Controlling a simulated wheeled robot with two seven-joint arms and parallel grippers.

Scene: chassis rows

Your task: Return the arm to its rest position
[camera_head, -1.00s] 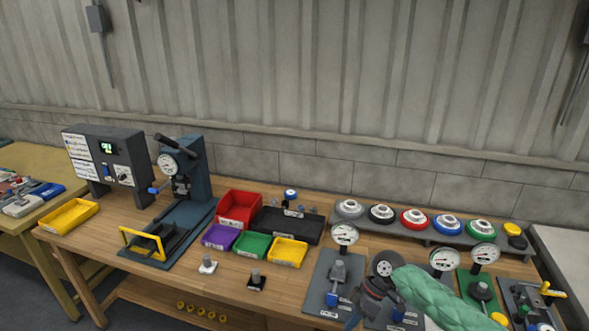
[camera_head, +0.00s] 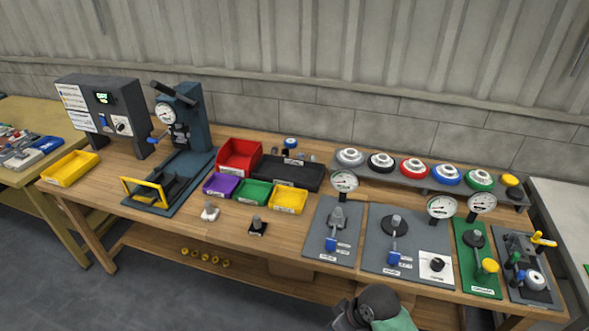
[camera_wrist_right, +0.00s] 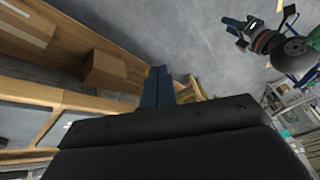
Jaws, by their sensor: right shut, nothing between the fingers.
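My right gripper (camera_wrist_right: 158,86) shows in the right wrist view with its blue fingers together and nothing between them. It is over the floor in front of the wooden workbench (camera_head: 283,238). In the head view my right arm shows only as a dark joint (camera_head: 376,301) and a bit of green sleeve at the bottom edge; its fingers are out of that frame. My left gripper (camera_wrist_right: 235,27) appears at the upper right of the right wrist view, with a green-sleeved arm behind it. Its fingers are too small to judge.
On the bench stand a gauge press (camera_head: 186,130), coloured bins (camera_head: 251,192), gauge plates (camera_head: 333,232) and a rack with coloured round pieces (camera_head: 431,183). A cardboard box (camera_wrist_right: 108,70) sits on the lower shelf. The floor in front of the bench is open.

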